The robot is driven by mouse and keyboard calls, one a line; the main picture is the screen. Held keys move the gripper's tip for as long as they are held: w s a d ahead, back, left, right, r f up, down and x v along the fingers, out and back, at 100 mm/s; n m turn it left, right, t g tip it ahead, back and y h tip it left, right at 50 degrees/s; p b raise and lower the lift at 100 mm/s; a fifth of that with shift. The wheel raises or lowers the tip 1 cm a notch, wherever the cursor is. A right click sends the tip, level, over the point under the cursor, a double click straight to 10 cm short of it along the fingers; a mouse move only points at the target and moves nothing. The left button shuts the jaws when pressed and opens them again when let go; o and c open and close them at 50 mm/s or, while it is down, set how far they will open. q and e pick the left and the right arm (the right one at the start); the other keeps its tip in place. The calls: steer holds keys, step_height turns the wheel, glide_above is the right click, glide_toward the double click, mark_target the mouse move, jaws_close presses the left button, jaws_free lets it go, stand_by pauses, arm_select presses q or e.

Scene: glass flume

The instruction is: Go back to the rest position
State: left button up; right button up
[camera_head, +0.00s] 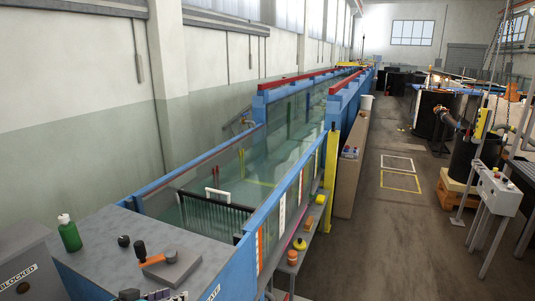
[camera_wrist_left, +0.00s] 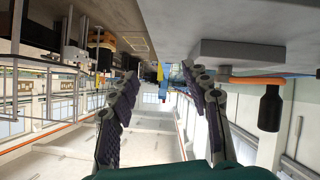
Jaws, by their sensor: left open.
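My left gripper (camera_wrist_left: 162,100) shows in the left wrist view, its two dark padded fingers spread apart with nothing between them. A dark green surface (camera_wrist_left: 195,172) lies along the bottom edge of that view; I cannot tell what it is. An orange lever with a black handle (camera_head: 140,248) stands on a grey base (camera_head: 178,266) on the grey bench top. In the left wrist view the lever's black handle (camera_wrist_left: 270,108) hangs at the right, clear of the fingers.
A grey box labelled "BLOCKED" (camera_head: 28,265) is at the left. The glass flume (camera_head: 270,165) runs behind. A control box (camera_head: 498,192) stands right. The aisle floor (camera_head: 385,240) is clear.

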arm_select(q)
steer(key=s+d+f+n+g+y, duration=0.1)
steer(key=s+d+f+y, duration=0.1)
steer(key=s, duration=0.6)
steer(key=s+d+f+n+g+y+b, duration=0.1)
steer(key=s+d+f+g+y, duration=0.1)
steer(key=s+d, duration=0.4)
step_height(320, 180, down, 2)
steer(key=s+y, duration=0.1)
steer(key=s, duration=0.1)
steer(key=shift+s+d+f+y+b, duration=0.15)
steer(key=shift+s+d+y+b, duration=0.1)
steer(key=shift+s+y+b, duration=0.05)
steer(key=shift+g, duration=0.3)
stand_by(4.1)
